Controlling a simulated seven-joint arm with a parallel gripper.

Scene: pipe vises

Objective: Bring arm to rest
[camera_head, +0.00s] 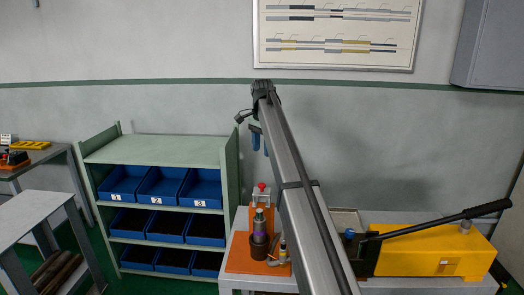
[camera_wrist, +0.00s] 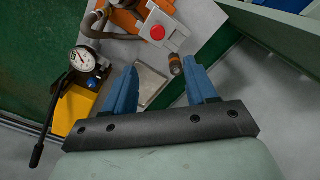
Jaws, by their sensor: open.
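My gripper (camera_head: 260,140) hangs from the end of my raised arm, in front of the wall and above the workbench in the head view. Its two blue fingers (camera_wrist: 160,63) are spread apart in the wrist view, with nothing held between them. Below them, the wrist view shows a bench with an orange device carrying a red button (camera_wrist: 157,32). The same orange-based device (camera_head: 260,265) stands at the bench's left end in the head view. My arm hides part of the bench middle.
A yellow machine (camera_head: 430,253) with a long black lever (camera_head: 440,220) sits on the bench at right. A green shelf (camera_head: 160,150) with several blue bins stands left of the bench. A grey table (camera_head: 30,220) is at far left. The air around my gripper looks clear.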

